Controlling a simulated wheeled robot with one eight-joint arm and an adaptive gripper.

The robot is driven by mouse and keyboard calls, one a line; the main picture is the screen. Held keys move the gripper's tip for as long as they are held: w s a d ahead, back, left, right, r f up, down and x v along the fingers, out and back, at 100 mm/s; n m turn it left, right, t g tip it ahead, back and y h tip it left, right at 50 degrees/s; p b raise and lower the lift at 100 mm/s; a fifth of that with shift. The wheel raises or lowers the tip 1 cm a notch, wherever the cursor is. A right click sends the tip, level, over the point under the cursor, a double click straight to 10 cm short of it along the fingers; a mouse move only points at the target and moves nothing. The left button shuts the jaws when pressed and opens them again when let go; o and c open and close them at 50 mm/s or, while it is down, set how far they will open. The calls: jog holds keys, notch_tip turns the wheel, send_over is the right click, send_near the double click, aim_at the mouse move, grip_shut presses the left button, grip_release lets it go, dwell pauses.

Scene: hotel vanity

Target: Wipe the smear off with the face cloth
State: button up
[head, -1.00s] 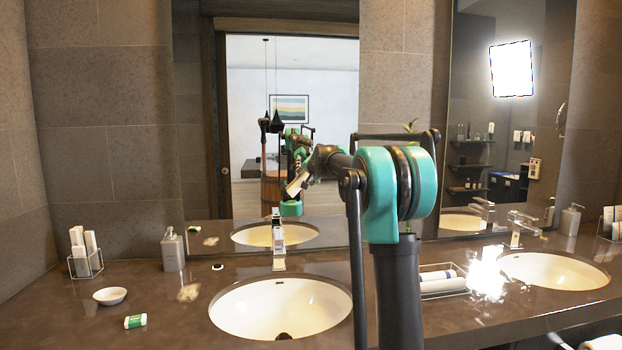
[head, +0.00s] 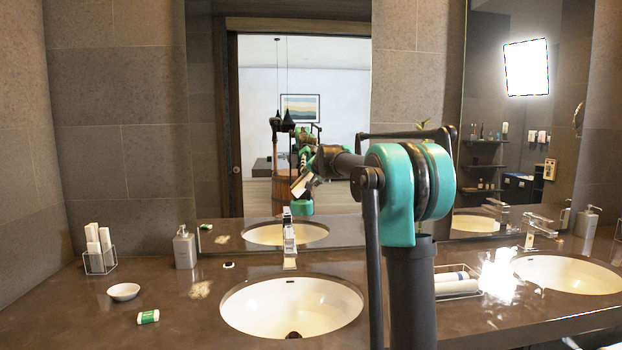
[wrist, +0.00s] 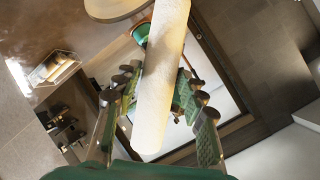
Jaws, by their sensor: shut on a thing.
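The face cloth is a white, rolled, elongated bundle (wrist: 160,80) in the wrist view. My gripper (wrist: 157,95) is shut on it, with a green-padded finger on each side. In the head view my arm reaches left over the vanity, and its far end is small against the mirror, so the grip is hard to make out there. The smear (head: 201,289) is a pale beige patch on the brown counter, left of the near basin. The cloth is up in the air, away from the smear.
The near basin (head: 291,308) with its tap (head: 289,245) lies right of the smear. A soap dispenser (head: 184,248), a small white dish (head: 123,292), a green-and-white item (head: 148,317) and a rack of white packets (head: 98,250) stand to the left.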

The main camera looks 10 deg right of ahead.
jog(key=shift+s, duration=2.8)
